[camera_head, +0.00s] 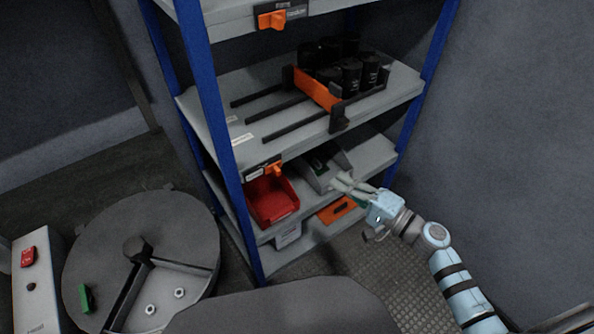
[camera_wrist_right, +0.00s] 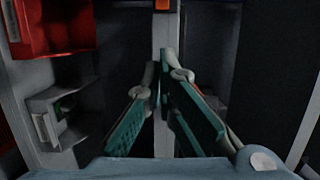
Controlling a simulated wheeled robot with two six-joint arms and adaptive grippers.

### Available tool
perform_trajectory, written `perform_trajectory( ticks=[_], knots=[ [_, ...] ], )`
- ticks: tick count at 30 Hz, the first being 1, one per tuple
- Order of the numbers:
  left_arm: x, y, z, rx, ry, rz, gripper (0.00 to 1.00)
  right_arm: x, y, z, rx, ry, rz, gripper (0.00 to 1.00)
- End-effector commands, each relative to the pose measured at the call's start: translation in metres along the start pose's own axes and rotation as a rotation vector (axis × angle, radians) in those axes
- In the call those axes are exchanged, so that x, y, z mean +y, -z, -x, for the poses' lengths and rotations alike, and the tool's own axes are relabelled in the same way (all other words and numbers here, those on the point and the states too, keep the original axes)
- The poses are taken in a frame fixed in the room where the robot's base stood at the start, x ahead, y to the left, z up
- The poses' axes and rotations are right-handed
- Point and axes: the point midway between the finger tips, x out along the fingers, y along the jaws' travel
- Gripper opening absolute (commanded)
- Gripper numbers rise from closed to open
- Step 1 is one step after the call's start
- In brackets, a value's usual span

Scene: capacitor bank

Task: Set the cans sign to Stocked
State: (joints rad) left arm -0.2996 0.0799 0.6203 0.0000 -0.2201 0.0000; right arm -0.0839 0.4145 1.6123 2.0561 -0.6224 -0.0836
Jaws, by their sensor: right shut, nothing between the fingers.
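A small sign with an orange slider (camera_head: 264,169) is on the front edge of the middle shelf, below the black cans (camera_head: 350,75). Its lettering is too small to read. A similar sign with an orange knob (camera_head: 280,16) is on the top shelf edge. My right gripper (camera_head: 346,183) is in front of the lower shelves, to the right of and slightly below the middle sign, apart from it. Its fingers (camera_wrist_right: 159,68) are shut and empty in the wrist view. My left gripper is not in view.
A red bin (camera_head: 271,201) and a grey sloped box (camera_head: 318,172) stand on the lower shelf, near the gripper. Blue posts (camera_head: 212,95) frame the rack. A round grey drum lid (camera_head: 185,222) is at the left. The floor grating (camera_head: 400,272) is open.

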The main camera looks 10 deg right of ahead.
Motion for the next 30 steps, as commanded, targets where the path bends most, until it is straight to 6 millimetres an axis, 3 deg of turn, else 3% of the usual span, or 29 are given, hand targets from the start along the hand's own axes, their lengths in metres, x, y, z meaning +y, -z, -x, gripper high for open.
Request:
perform_trajectory(
  ticks=[7, 11, 24, 30],
  knots=[
    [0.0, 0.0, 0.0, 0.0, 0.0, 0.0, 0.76, 0.001, 0.001, -0.001, 0.003, -0.003, 0.001, 0.0],
    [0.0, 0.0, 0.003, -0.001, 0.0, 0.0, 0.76, 0.0, 0.001, -0.012, 0.004, 0.0, 0.002, 0.0],
    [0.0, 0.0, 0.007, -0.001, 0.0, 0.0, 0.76, 0.001, 0.001, -0.102, 0.003, -0.002, 0.0, 0.0],
    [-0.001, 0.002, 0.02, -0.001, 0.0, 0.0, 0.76, 0.0, -0.03, -0.108, 0.002, -0.003, -0.001, 0.0]
  ],
)
